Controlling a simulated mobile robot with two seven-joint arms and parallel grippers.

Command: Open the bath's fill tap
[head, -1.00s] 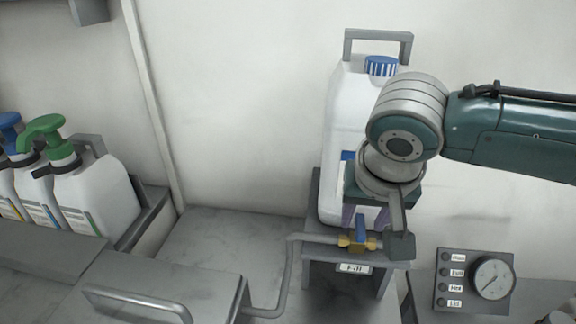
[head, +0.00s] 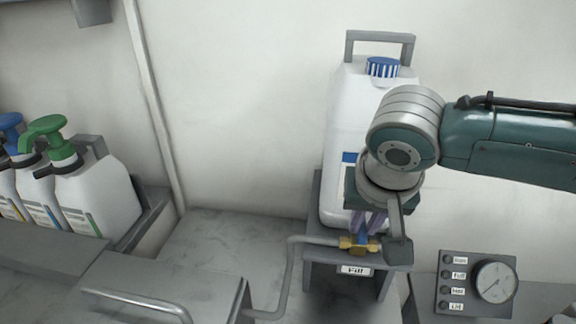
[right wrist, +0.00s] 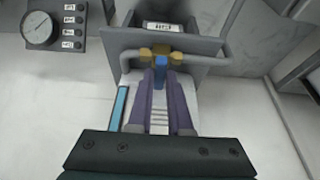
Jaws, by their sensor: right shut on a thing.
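The fill tap is a brass valve (head: 358,246) on a grey pipe above a label reading "Fill". It also shows in the right wrist view (right wrist: 147,51), with its blue lever (right wrist: 160,68) between my fingertips. My right gripper (head: 366,222) comes from above and is shut on the blue lever; its purple fingers also show in the right wrist view (right wrist: 160,84). In the head view the fingers hide most of the lever. My left gripper is in neither view.
A white canister (head: 343,115) with a blue cap stands on the grey stand behind the tap. The pipe (head: 289,270) runs left to a grey lidded box (head: 215,287) with a handle. A gauge panel (head: 459,299) is at right; pump bottles (head: 97,190) are at left.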

